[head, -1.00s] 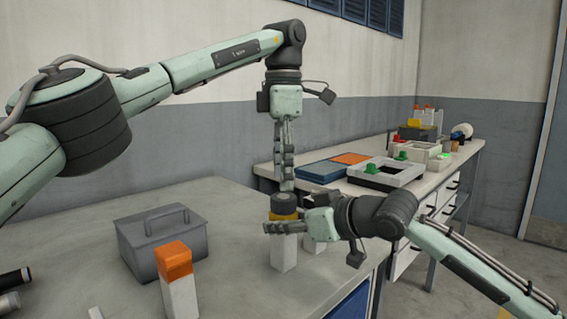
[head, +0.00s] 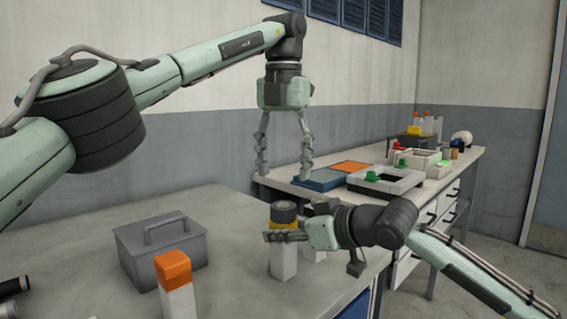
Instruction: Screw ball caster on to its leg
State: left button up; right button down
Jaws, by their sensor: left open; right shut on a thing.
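A dark round caster (head: 284,212) sits on the yellow top (head: 285,225) of a white upright leg (head: 284,262) near the table's far right edge. My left gripper (head: 283,174) points down above the caster with its fingers spread, empty and apart from it. My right gripper (head: 268,237) comes in from the right, level, and is shut on the leg around its yellow top. Its fingers hide part of the leg. Whether the caster is fully seated cannot be told.
A second white post with a dark top (head: 318,209) stands behind my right gripper. A grey box with a handle (head: 160,248) and an orange-topped white post (head: 176,285) stand on the table (head: 235,235) at left. Trays (head: 386,183) lie on the back bench.

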aim_at(283, 205)
pick_arm(q)
jog(key=shift+f, duration=3.95)
jog(key=c, duration=1.2)
jog(key=o, duration=1.4)
jog(key=shift+r, duration=0.1)
notch_tip(283, 205, up, 7)
jog(key=shift+r, duration=0.2)
